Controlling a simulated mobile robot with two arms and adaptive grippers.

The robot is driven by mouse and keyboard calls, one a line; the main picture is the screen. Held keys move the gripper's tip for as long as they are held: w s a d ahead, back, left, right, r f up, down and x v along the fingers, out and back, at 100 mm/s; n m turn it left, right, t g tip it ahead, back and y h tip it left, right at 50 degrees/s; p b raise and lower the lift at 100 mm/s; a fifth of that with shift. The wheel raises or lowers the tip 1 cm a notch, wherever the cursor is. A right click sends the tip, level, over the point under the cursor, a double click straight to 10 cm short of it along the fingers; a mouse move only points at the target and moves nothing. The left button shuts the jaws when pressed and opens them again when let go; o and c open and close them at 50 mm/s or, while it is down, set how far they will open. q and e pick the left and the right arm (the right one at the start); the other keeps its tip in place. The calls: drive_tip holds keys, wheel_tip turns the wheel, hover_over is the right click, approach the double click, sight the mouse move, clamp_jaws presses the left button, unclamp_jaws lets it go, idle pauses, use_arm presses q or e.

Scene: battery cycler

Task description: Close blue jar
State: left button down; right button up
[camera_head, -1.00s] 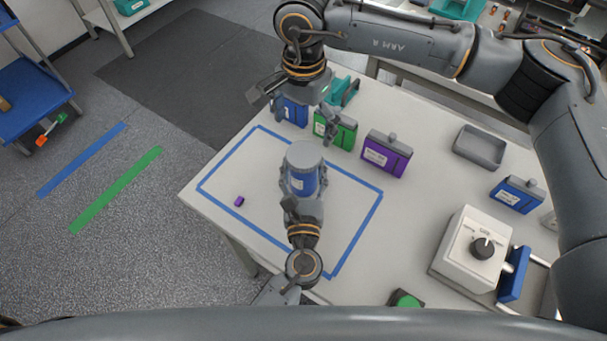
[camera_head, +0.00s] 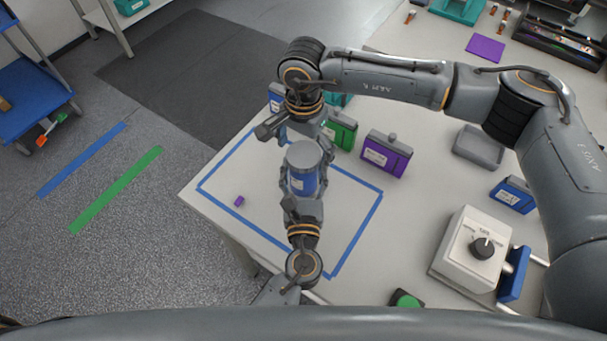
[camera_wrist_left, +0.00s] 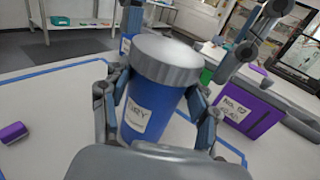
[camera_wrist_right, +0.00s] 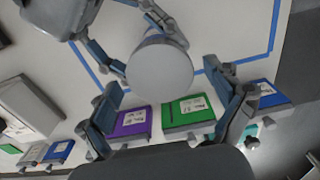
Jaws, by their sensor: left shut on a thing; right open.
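The blue jar (camera_head: 303,182) stands upright inside the blue tape outline, with a grey lid (camera_head: 304,155) on its top. In the left wrist view the jar (camera_wrist_left: 152,108) has a white label and the wide grey lid (camera_wrist_left: 167,58) covers its mouth; I cannot tell whether it is screwed tight. My left gripper (camera_wrist_left: 155,120) is shut around the jar's body, a finger on each side. My right gripper (camera_wrist_right: 172,100) is open and empty, above and behind the jar. In the right wrist view the round lid top (camera_wrist_right: 160,74) shows just beyond its fingers.
Blue, green (camera_head: 341,130) and purple (camera_head: 386,154) containers stand behind the jar. A small purple piece (camera_head: 239,201) lies inside the tape outline (camera_head: 228,219). A grey tray (camera_head: 478,147) and a white device with a knob (camera_head: 473,247) are on the right.

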drive_tip(key=c, duration=1.2)
drive_tip(key=m, duration=0.4)
drive_tip(key=shift+m, duration=0.4)
drive_tip(key=m, duration=1.2)
drive_tip(key=o, duration=1.3)
drive_tip(key=shift+o, duration=0.2)
